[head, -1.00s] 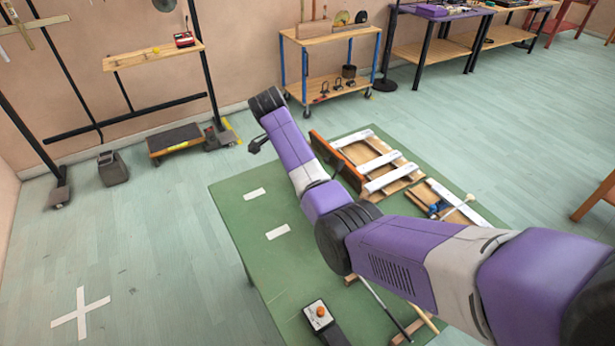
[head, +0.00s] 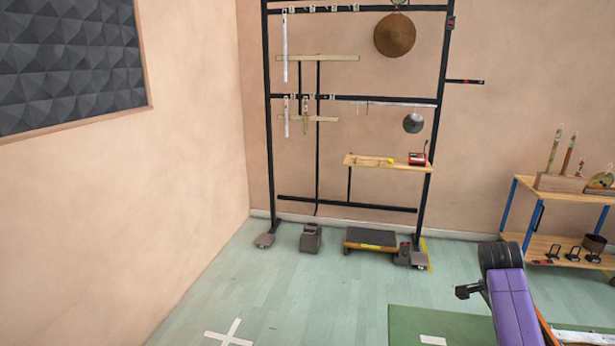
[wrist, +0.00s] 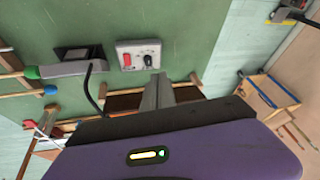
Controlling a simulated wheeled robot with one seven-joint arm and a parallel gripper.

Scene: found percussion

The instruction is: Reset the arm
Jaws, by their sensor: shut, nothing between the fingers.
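My purple arm shows in the head view only at the lower right corner, raised over the edge of the green table (head: 405,325). Its black rounded joint stands in front of the floor and wall. My gripper (wrist: 158,88) shows in the wrist view as grey fingers shut together, with nothing between them. It is above the green table (wrist: 190,25), near a light box with a red knob and a black knob (wrist: 138,54). The box and fingers look apart, though the gap is hard to judge.
In the wrist view a grey and black device (wrist: 75,65) with a cable lies beside the box. A black rack (head: 440,110) holding a gong (head: 395,35) stands by the wall. A wooden trolley (head: 560,192) is at right. Floor at left is clear.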

